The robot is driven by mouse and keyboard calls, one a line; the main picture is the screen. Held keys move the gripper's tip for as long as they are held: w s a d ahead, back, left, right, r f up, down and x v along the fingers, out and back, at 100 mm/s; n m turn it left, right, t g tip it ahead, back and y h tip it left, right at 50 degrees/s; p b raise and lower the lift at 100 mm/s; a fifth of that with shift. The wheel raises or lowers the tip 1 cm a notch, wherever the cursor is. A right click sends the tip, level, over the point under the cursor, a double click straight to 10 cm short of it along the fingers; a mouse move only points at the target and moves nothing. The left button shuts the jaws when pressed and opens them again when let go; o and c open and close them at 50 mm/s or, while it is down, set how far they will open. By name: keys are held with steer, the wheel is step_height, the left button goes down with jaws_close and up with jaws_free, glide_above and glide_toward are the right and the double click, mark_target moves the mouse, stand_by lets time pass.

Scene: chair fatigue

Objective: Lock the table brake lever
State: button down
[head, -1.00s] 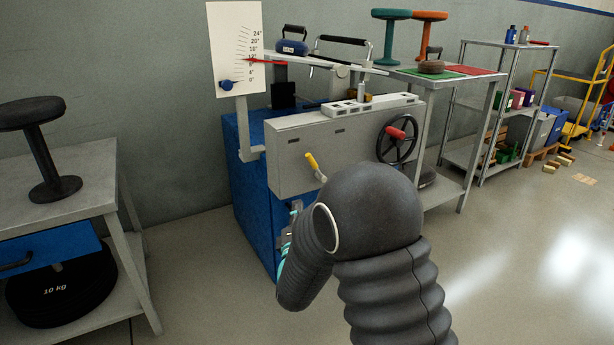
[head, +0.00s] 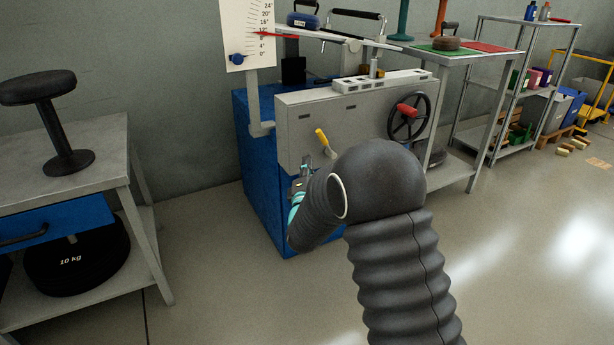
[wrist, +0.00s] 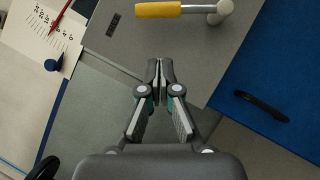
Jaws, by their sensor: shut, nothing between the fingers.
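The brake lever has a yellow grip (head: 321,138) and a grey metal shank, on the front of the grey machine panel (head: 350,112). In the head view the grip slants up to the left. In the wrist view the yellow grip (wrist: 158,10) lies across the top edge, with its metal pivot (wrist: 220,12) to the right. My gripper (wrist: 158,66) is shut and empty, its fingertips pointing at the panel just below the lever and apart from it in the picture. In the head view my gripper (head: 304,170) is partly hidden by my arm.
A black handwheel with a red knob (head: 407,111) is on the panel, right of the lever. A blue cabinet (head: 256,170) carries the panel. An angle scale (head: 240,40) stands above left. A bench with a black stool (head: 62,160) is at left. The floor between is clear.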

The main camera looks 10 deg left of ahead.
mark_target(325, 143)
steer(key=shift+w+d+r, duration=0.35)
steer(key=shift+w+r, duration=0.1)
steer(key=shift+w, duration=0.35)
steer(key=shift+w+d+r, duration=0.4)
steer(key=shift+w, duration=0.35)
steer(key=shift+w+d+r, duration=0.35)
steer(key=shift+w+r, duration=0.1)
steer(key=shift+w, duration=0.35)
steer(key=shift+r, duration=0.15)
steer(key=shift+w+d+r+m+p, duration=0.1)
steer(key=shift+m+p, duration=0.2)
steer(key=shift+m, duration=0.2)
